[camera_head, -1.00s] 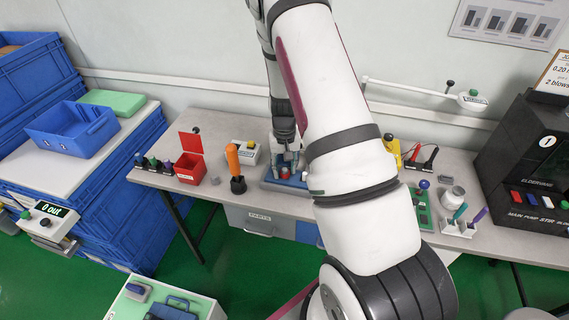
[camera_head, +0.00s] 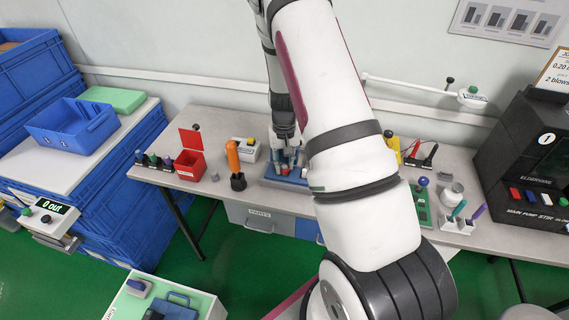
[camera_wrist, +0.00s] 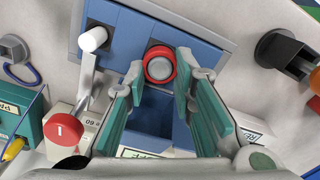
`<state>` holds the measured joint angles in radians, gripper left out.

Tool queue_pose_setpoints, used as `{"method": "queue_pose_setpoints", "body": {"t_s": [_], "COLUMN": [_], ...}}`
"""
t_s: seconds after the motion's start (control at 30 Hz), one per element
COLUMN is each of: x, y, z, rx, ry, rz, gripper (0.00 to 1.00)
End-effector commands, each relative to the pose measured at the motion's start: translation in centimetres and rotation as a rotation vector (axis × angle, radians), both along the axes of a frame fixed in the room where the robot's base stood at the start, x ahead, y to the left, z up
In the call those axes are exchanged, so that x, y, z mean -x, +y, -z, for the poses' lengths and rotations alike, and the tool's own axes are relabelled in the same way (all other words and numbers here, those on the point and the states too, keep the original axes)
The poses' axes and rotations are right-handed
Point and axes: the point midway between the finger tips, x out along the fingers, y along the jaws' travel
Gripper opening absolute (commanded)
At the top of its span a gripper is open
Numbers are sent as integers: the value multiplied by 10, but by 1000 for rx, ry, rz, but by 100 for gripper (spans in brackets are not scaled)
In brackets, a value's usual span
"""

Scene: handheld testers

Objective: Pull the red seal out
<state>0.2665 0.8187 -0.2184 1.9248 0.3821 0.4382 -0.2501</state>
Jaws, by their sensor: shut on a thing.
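The red seal (camera_wrist: 159,66) shows in the wrist view as a red ring around a grey round centre, at the blue tester block (camera_wrist: 130,28). My gripper (camera_wrist: 160,68) has its two teal fingers on either side of the ring, shut on it. Part of the block's face is hidden behind the fingers. In the head view the block (camera_head: 270,181) sits on the bench, with my gripper (camera_head: 288,160) over it. The seal there is small and mostly hidden by the fingers, so I cannot tell whether it has moved out of its seat.
An orange-handled tool (camera_head: 234,163) and an open red box (camera_head: 188,164) stand left of the block. A green board (camera_head: 420,205) is to the right.

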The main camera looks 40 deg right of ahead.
Motion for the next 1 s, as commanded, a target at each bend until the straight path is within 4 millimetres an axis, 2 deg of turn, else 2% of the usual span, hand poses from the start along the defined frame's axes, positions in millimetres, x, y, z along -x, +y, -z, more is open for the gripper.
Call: {"method": "queue_pose_setpoints", "body": {"t_s": [1.0], "x": [0], "y": [0], "z": [-38], "rx": [0], "ry": [-1], "rz": [-1], "gripper": [0]}}
